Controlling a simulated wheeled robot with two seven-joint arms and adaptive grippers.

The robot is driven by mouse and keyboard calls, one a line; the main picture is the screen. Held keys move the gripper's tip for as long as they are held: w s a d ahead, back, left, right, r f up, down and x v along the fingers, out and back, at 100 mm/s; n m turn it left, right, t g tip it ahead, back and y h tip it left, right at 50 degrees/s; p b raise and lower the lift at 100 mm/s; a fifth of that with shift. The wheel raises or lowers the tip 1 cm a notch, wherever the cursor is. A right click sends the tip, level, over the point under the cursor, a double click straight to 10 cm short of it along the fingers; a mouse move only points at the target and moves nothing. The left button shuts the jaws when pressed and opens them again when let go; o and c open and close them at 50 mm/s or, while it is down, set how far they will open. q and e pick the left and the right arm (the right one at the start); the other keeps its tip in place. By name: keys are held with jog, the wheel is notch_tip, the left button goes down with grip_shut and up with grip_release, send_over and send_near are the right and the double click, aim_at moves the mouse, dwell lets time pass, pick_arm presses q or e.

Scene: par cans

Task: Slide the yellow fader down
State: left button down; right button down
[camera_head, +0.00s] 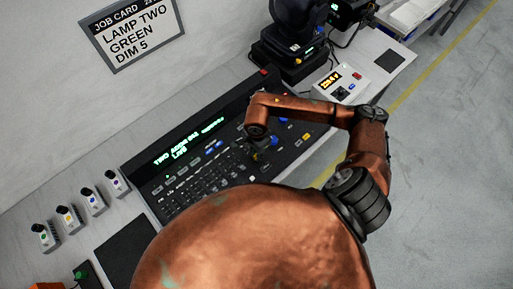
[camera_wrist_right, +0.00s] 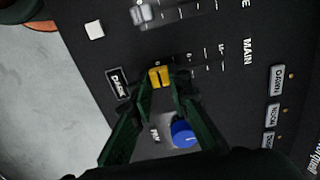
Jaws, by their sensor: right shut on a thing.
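The yellow fader (camera_wrist_right: 160,74) is a small yellow cap on the black lighting desk (camera_wrist_right: 215,25). In the right wrist view it sits between the tips of my right gripper (camera_wrist_right: 161,86), whose dark green fingers are shut on it from both sides. In the head view my right gripper (camera_head: 260,152) reaches down onto the desk from the arm above, and the fader is too small to make out there. My left gripper is in neither view.
A blue knob (camera_wrist_right: 184,133) lies close to the fingers. A pale fader cap (camera_wrist_right: 143,13) and a white square button (camera_wrist_right: 94,30) are near. A dark stage lamp (camera_head: 290,45) and a small white box (camera_head: 342,84) stand behind the desk's right end.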

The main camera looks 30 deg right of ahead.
jog(key=shift+s, duration=0.15)
jog(key=c, duration=1.8)
grip_release()
notch_tip(320, 180, up, 12)
